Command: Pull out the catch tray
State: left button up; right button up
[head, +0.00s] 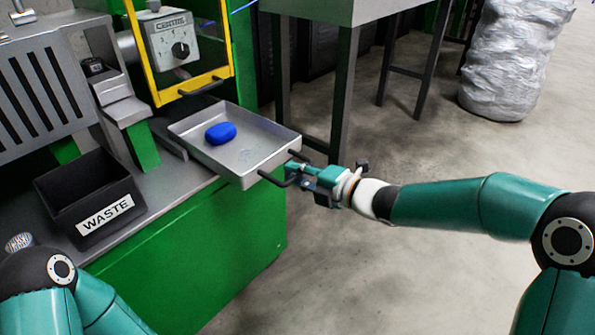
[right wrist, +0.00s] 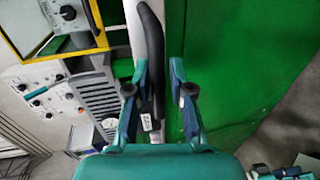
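The catch tray (head: 262,155) is a shallow grey metal tray beneath the yellow-framed opening, with its front end reaching past the green machine base. A rounded blue object (head: 220,132) lies in it. The tray's black bar handle (head: 272,179) is on its front end and also shows in the right wrist view (right wrist: 152,45). My right gripper (head: 293,171) is at the handle. In the right wrist view its two fingers (right wrist: 159,72) stand apart on either side of the bar, which lies nearer the left finger; a gap shows by the right finger. My left gripper is out of view.
A black bin marked WASTE (head: 88,200) stands on the ledge left of the tray. The yellow frame (head: 230,50) and a dial box (head: 172,38) are above and behind. A grey table (head: 343,95) stands behind right. The floor in front is clear.

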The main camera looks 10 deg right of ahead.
jog(key=shift+w+d, duration=0.1)
jog(key=shift+d, duration=0.1)
jog(key=shift+s+d+r, duration=0.15)
jog(key=shift+s+d, duration=0.1)
jog(key=shift+d, duration=0.1)
jog(key=v, duration=1.1)
jog(key=shift+s+a, duration=0.1)
jog(key=shift+s, duration=0.05)
jog(key=shift+f, duration=0.2)
